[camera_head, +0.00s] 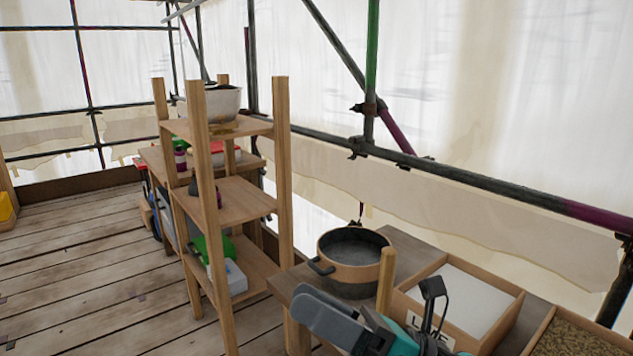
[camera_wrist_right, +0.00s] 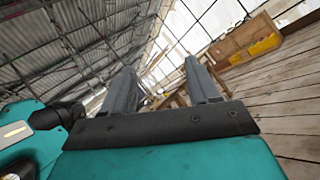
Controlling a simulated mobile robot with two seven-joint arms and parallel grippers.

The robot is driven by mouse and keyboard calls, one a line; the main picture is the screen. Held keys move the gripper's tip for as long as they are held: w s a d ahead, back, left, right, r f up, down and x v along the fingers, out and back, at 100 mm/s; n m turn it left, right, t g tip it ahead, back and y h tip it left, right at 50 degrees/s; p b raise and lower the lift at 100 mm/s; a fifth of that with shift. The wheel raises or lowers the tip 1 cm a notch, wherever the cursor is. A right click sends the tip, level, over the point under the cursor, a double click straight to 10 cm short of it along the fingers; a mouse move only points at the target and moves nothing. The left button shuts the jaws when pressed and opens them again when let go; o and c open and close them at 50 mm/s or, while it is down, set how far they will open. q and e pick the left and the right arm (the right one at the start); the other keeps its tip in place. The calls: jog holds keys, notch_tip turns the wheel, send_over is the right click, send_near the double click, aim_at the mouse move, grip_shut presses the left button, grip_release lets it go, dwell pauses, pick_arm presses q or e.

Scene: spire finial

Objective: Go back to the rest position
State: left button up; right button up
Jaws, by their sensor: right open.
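My right gripper (camera_head: 322,312) shows at the bottom of the head view, grey with a teal wrist behind it. It is in front of the worktable's near edge, below the pot. In the right wrist view its two grey fingers (camera_wrist_right: 160,76) stand well apart. Nothing is between them; the gap shows only the distant background. My left gripper is in neither view.
A dark pot (camera_head: 352,282) stands on the worktable beside a wooden tray (camera_head: 413,292) and a box of gravel-like material (camera_head: 578,338). A wooden shelf (camera_head: 237,203) stands left of them. The plank floor (camera_head: 85,270) at left is mostly clear.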

jog(key=w+d+f+m+t+h, duration=0.2)
jog(key=d+f+m+t+h, duration=0.55)
jog(key=m, duration=0.75)
jog(key=w+d+f+m+t+h, duration=0.1)
jog(key=d+f+m+t+h, duration=0.3)
jog(key=f+m+h, duration=0.8)
jog(key=s+d+f+m+g, duration=0.3)
jog(key=s+f+m, duration=0.3)
jog(key=f+m, duration=0.1)
jog(key=s+d+f+m+g, duration=0.3)
jog(key=s+f+m, duration=0.3)
jog(key=f+m, duration=0.1)
jog(key=shift+f+m+g+h, duration=0.35)
jog(key=shift+f+h, duration=0.1)
jog(key=shift+f, duration=0.35)
